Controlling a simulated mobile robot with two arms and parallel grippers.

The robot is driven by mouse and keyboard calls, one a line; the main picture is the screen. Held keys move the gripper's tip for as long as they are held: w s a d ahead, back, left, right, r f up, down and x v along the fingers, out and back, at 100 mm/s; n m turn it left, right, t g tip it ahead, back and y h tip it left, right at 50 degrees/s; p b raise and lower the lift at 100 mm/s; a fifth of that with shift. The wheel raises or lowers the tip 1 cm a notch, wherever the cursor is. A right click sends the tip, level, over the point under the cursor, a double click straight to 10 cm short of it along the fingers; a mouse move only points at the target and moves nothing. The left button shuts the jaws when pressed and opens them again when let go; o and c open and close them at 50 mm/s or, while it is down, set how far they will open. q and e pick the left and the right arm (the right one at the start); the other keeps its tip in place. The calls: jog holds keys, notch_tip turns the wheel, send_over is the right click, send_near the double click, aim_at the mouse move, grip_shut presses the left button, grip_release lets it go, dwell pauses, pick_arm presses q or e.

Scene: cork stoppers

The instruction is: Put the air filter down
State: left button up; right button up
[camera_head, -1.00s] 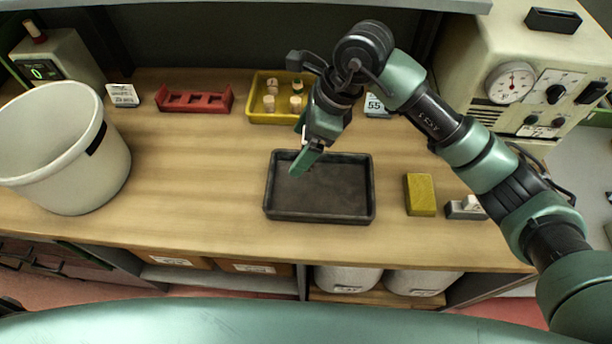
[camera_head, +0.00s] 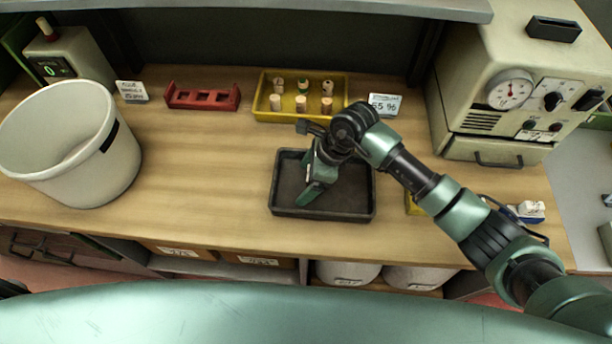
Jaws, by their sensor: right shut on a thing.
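No air filter can be made out in this view. My right gripper (camera_head: 310,196) is over the dark tray (camera_head: 283,208), pointing down and to the left, with its tip low over the tray's floor. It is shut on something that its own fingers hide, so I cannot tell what. Whether it touches the tray floor is unclear. A yellow tray (camera_head: 258,104) behind holds several cork stoppers (camera_head: 300,103), one of them with a green top. My left gripper is not in view.
A "65 %" card (camera_head: 384,105) and a beige machine (camera_head: 470,115) are at the right. My arm partly covers a yellow block (camera_head: 411,207).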

jog(key=shift+f, duration=0.1)
jog(key=o, duration=1.2)
jog(key=shift+r, duration=0.2)
jog(key=shift+w+d+r, duration=0.1)
jog(key=shift+d+r, duration=0.05)
jog(key=shift+r, duration=0.1)
jog(key=b+v, duration=0.2)
jog(key=v, duration=0.9)
jog(key=shift+r+b, duration=0.2)
jog(key=shift+b, duration=0.2)
